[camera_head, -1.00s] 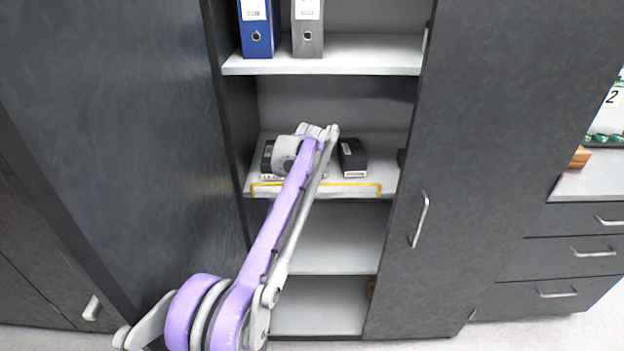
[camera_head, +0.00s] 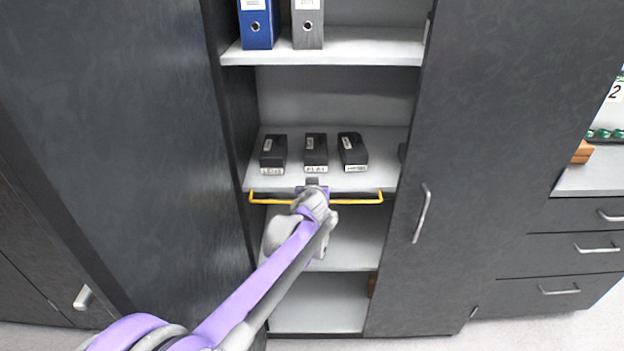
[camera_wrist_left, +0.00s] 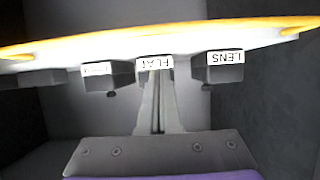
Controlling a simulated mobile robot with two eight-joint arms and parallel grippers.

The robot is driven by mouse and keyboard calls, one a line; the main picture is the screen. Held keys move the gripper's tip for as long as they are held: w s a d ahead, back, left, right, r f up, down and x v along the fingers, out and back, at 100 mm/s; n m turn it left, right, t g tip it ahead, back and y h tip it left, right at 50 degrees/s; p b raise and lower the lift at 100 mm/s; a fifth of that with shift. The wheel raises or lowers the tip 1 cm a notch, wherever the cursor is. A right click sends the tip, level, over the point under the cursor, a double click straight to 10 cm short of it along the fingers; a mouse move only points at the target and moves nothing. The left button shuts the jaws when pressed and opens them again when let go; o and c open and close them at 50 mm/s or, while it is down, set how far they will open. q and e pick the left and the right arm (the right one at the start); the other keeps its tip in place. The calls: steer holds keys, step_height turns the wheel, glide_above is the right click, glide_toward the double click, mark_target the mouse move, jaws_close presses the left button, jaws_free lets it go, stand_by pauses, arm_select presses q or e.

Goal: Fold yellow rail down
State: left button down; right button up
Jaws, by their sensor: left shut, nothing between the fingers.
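The yellow rail (camera_head: 352,201) runs along the front edge of the middle cabinet shelf (camera_head: 380,180). Its long bar sits lower than its two short ends, in front of the shelf edge. The rail also shows in the left wrist view (camera_wrist_left: 200,23), whose picture is upside down. My left gripper (camera_head: 312,183) is at the rail's middle, shut and empty, with its tips by the shelf's front edge. It covers the middle of the bar, so I cannot tell whether it touches it. Its shut fingers show in the left wrist view (camera_wrist_left: 157,85). My right gripper is not in view.
Three labelled black boxes stand on the shelf: left (camera_head: 273,151), middle (camera_head: 315,152) and right (camera_head: 352,151). Binders (camera_head: 257,24) stand on the shelf above. A lower shelf (camera_head: 350,245) looks mostly empty. Dark cabinet doors (camera_head: 490,130) flank the opening.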

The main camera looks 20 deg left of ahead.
arm_select(q)
steer(key=shift+s+d+f+p, duration=0.2)
steer(key=shift+s+f+p, duration=0.2)
steer(key=shift+s+p, duration=0.15)
steer(key=shift+s+d+f+p, duration=0.15)
steer(key=shift+s+f, duration=0.2)
steer(key=shift+f, duration=0.35)
steer(key=shift+s+d+f+p, duration=0.1)
steer(key=shift+s+f+p, duration=0.1)
steer(key=shift+s+f, duration=0.35)
steer(key=shift+s+d+f+p, duration=0.1)
steer(key=shift+s+f+p, duration=0.1)
steer(key=shift+f, duration=0.65)
steer(key=shift+s+f, duration=0.1)
steer(key=shift+f, duration=0.05)
step_height(320, 180, up, 6)
steer(key=f+p, duration=0.1)
steer(key=p, duration=0.3)
steer(key=s+d+f+b, duration=0.1)
steer(key=s+f, duration=0.3)
steer(key=s, duration=0.3)
steer(key=shift+d+t, duration=0.3)
steer(key=shift+d, duration=0.1)
